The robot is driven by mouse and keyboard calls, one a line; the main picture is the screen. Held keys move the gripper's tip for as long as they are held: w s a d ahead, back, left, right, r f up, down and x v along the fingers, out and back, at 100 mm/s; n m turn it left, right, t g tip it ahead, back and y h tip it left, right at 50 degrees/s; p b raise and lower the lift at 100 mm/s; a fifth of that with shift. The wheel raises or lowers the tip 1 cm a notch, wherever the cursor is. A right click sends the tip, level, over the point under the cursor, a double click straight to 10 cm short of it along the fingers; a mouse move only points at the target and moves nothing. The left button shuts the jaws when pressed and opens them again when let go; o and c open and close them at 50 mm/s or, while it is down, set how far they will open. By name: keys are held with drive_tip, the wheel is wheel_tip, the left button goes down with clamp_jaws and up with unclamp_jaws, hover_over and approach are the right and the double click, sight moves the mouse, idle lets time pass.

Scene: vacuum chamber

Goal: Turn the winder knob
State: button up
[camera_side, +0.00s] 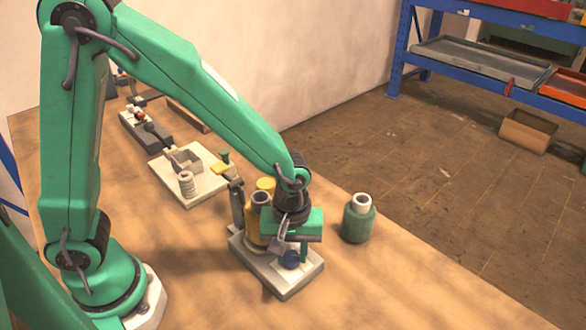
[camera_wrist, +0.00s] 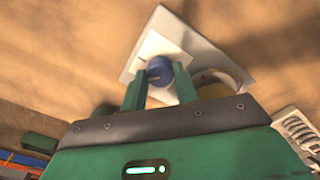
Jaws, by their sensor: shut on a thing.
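The blue winder knob (camera_side: 291,261) sits on a pale rectangular base plate (camera_side: 290,285) on the wooden table. My gripper (camera_side: 293,253) points down over the plate with its fingers at the knob. In the wrist view the knob (camera_wrist: 158,70) lies between the two green fingers of my gripper (camera_wrist: 159,82), which is shut on it. A yellow cylinder (camera_side: 255,226) stands on the same plate behind my gripper and is partly hidden. The fingers cover part of the knob in the side view.
A green bottle (camera_side: 358,224) with a pale neck stands right of the plate. A dark upright part (camera_side: 237,205) rises at the plate's left. A white board (camera_side: 200,192) with a thread spool (camera_side: 187,185) lies farther back. The front table is clear.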

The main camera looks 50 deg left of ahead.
sight(292, 255)
drive_tip(key=o, duration=1)
drive_tip(key=shift+r, duration=0.1)
drive_tip(key=shift+r, duration=3.9)
